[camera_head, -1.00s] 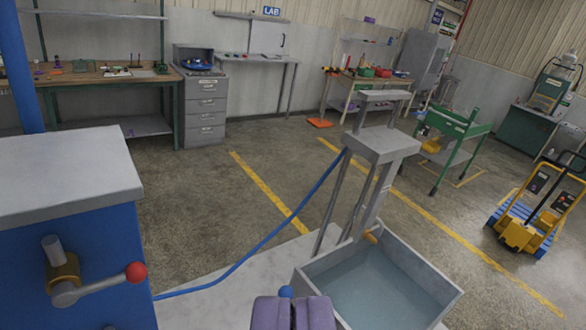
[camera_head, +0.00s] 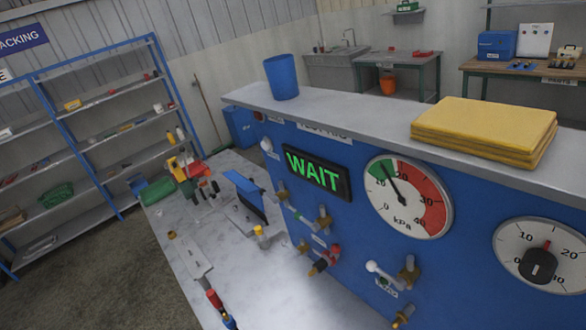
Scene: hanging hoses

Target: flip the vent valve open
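A blue panel (camera_head: 350,160) fills the right half of the view. Several brass valves and fittings sit on its lower face. One has a lever with a white ball (camera_head: 372,267) beside a brass body (camera_head: 409,270) and a small label below. Another has a red-ended lever (camera_head: 333,253). The labels are too small to read, so I cannot tell which one is the vent valve or whether it is open. A display (camera_head: 317,172) reads WAIT in green. A kPa gauge (camera_head: 408,196) has its needle in the green part. My gripper is not visible.
A second dial (camera_head: 540,256) with a black knob is at the right. A yellow cloth stack (camera_head: 484,130) and a blue cup (camera_head: 281,77) stand on the panel's top ledge. The pale bench (camera_head: 230,250) below holds tools and loose parts. Blue shelving (camera_head: 95,125) stands left, beside open floor.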

